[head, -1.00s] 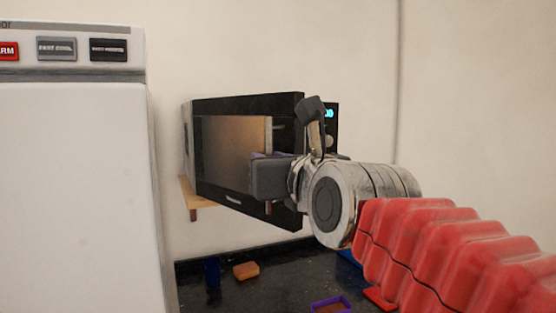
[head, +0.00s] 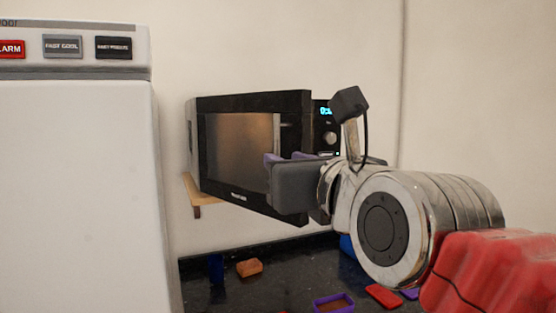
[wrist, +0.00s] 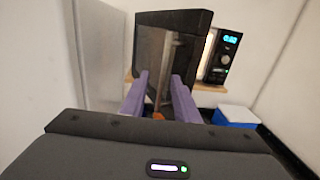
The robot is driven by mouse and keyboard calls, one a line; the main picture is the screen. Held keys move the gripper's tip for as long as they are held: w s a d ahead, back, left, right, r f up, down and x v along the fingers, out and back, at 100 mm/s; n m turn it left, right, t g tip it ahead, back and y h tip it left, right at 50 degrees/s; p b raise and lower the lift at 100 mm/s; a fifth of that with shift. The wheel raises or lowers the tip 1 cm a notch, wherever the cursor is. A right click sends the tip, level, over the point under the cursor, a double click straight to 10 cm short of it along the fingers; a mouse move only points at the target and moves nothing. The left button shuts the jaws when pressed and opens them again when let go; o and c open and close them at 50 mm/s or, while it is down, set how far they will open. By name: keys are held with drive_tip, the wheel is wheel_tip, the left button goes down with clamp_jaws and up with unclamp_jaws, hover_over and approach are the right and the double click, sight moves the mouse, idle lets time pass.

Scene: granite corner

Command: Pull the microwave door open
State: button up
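The black microwave (head: 327,135) sits on a wooden shelf against the wall. Its door (head: 235,108) stands ajar, hinged at the left; the wrist view shows the door (wrist: 190,20) swung out, with a lit gap before the control panel (wrist: 228,55). The upright handle (head: 277,132) is on the door's right part; its lower part is hidden by my gripper in the head view. My gripper (head: 280,160) is at the handle's height. In the wrist view its purple fingers (wrist: 160,92) are apart, with the handle (wrist: 168,65) showing between and beyond them. Contact cannot be told.
A white fridge-like cabinet (head: 75,190) stands close on the left. The wooden shelf (head: 197,190) is under the microwave. A dark counter below holds an orange block (head: 249,267), a purple tray (head: 333,304) and a red piece (head: 382,296). A blue-and-white box (wrist: 236,116) is at right.

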drive_tip(key=v, duration=0.7)
drive_tip(key=shift+s, duration=0.2)
drive_tip(key=shift+w+d+f, duration=0.1)
drive_tip(key=shift+f, duration=0.15)
drive_tip(key=c, duration=0.3)
drive_tip(key=f+n, duration=0.2)
drive_tip(key=f, duration=0.1)
drive_tip(key=w+d+f+n+g+h, duration=0.1)
drive_tip(key=f+n, duration=0.1)
drive_tip(key=f, duration=0.1)
drive_tip(key=f+n+g, duration=0.1)
drive_tip(key=f+n, duration=0.2)
drive_tip(key=shift+w+d+h, duration=0.25)
drive_tip(key=shift+d+h, duration=0.05)
clamp_jaws()
drive_tip(key=s+d+f+n+g+h, duration=0.1)
drive_tip(key=s+d+f+n+g, duration=0.2)
drive_tip(key=f+n, duration=0.5)
drive_tip(key=s+d+f+n+g+h, duration=0.1)
drive_tip(key=s+d+f+n+g, duration=0.1)
drive_tip(key=f+n, duration=0.7)
drive_tip(key=s+d+f+n+g+h, duration=0.2)
drive_tip(key=f+n, duration=0.6)
drive_tip(key=f, duration=0.5)
drive_tip(key=s+d+g, duration=0.1)
drive_tip(key=d+g, duration=0.1)
drive_tip(key=shift+s+f+g, duration=0.3)
drive_tip(key=shift+f, duration=0.1)
drive_tip(key=shift+a, duration=0.1)
